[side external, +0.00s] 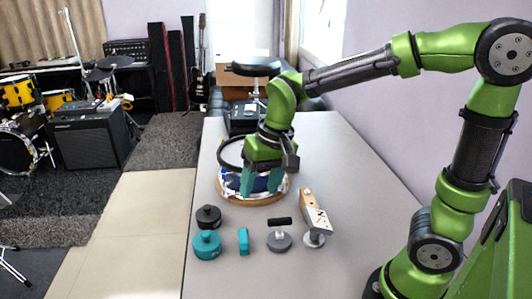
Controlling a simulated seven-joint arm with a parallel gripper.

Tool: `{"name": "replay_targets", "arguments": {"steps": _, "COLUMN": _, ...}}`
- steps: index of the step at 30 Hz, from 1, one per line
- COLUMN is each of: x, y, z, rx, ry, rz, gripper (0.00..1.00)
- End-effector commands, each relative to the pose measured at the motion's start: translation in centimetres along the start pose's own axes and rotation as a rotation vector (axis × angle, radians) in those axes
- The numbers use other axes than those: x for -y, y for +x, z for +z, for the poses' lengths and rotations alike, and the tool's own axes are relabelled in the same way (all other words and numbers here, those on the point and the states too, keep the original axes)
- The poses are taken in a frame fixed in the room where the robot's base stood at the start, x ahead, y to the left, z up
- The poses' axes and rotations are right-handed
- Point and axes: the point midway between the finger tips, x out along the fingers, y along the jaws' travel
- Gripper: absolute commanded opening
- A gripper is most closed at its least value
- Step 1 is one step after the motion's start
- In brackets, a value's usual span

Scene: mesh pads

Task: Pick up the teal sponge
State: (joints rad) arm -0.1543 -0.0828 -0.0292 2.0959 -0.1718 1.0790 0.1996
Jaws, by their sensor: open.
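The teal sponge (243,241) appears to be the small upright teal block on the near part of the grey table. It stands apart between a teal round weight-like object (207,245) and a grey round piece with a black handle (279,242). My gripper (261,184) points down over a round wooden-rimmed tray (262,202), farther back than the sponge. Its teal fingers are apart. A dark blue thing shows between and behind them; I cannot tell if they touch it.
A black round object (208,217) sits behind the teal round one. A wood-and-grey tool (314,214) stands right of the tray. A black ring (231,153) and a black box (243,118) are farther back. The table's right side is clear.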

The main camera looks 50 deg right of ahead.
Motion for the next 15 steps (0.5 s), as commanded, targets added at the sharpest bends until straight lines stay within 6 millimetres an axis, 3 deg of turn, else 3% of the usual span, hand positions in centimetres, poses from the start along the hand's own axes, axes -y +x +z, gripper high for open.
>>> {"name": "replay_targets", "arguments": {"steps": 1, "x": 0.7, "y": 1.4, "z": -0.9, "rx": 0.038, "ry": 0.030, "rz": 0.040, "gripper": 0.57}}
{"name": "replay_targets", "arguments": {"steps": 6, "x": 2.3, "y": 4.2, "z": -3.5, "rx": 0.099, "ry": 0.166, "rz": 0.156, "gripper": 0.57}}
{"name": "replay_targets", "arguments": {"steps": 10, "x": 2.9, "y": 4.0, "z": -5.2, "rx": 0.089, "ry": 0.293, "rz": 0.204, "gripper": 0.57}}
{"name": "replay_targets", "arguments": {"steps": 15, "x": 2.5, "y": 4.7, "z": -4.8, "rx": 0.093, "ry": 0.359, "rz": 0.219, "gripper": 0.57}}
